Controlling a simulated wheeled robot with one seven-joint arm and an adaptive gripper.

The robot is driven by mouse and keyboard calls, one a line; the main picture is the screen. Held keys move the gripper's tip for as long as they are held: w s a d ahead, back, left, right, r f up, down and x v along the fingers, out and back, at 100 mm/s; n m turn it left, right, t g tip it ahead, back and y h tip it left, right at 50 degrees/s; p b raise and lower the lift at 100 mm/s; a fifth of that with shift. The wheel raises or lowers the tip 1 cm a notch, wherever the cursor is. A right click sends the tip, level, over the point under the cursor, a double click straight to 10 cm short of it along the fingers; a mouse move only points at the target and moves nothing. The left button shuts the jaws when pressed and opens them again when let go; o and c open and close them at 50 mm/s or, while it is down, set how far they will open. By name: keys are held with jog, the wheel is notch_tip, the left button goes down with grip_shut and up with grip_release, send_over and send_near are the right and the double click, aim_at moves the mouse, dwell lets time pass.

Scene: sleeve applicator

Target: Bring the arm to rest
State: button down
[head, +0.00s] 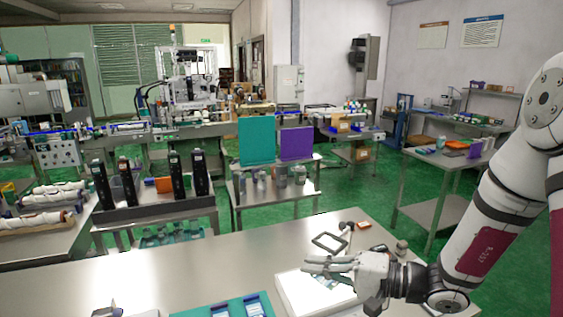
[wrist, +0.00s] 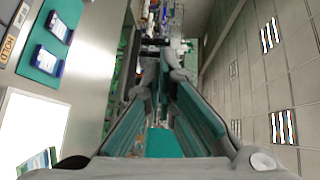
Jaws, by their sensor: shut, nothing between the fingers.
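My arm comes in from the right side of the head view and reaches out over the steel table (head: 150,275). My gripper (head: 308,265) is shut and empty, held roughly level above a bright white panel (head: 300,298) on the table. In the wrist view my gripper (wrist: 163,50) points away from the camera with its fingertips together. Nothing is held between them. The view is turned sideways there. The part of the panel below the gripper is hidden in the head view.
A teal mat (head: 212,311) with two blue-and-white packs (head: 254,306) lies at the front of the table. A dark square frame (head: 329,243) and a small orange block (head: 363,225) lie behind the gripper. Benches with dark upright holders (head: 127,181) and a teal board (head: 257,140) stand beyond.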

jog(key=s+a+r+n+g+h, duration=0.1)
jog(key=s+r+n+g+h, duration=0.15)
jog(key=s, duration=0.45)
jog(key=s+r+n+g+h, duration=0.2)
jog(key=s+n+g+h, duration=0.15)
jog(key=s, duration=0.35)
jog(key=s+d+r+m+t+h, duration=0.1)
jog(key=s+d+r+t+h, duration=0.1)
jog(key=d, duration=0.4)
jog(key=s+d+r+t+h, duration=0.3)
jog(key=s+d+r+h, duration=0.1)
jog(key=d+r+h, duration=0.2)
jog(key=shift+d+r+m+t+h, duration=0.3)
jog(key=shift+d+m+h, duration=0.1)
jog(key=shift+h, duration=0.4)
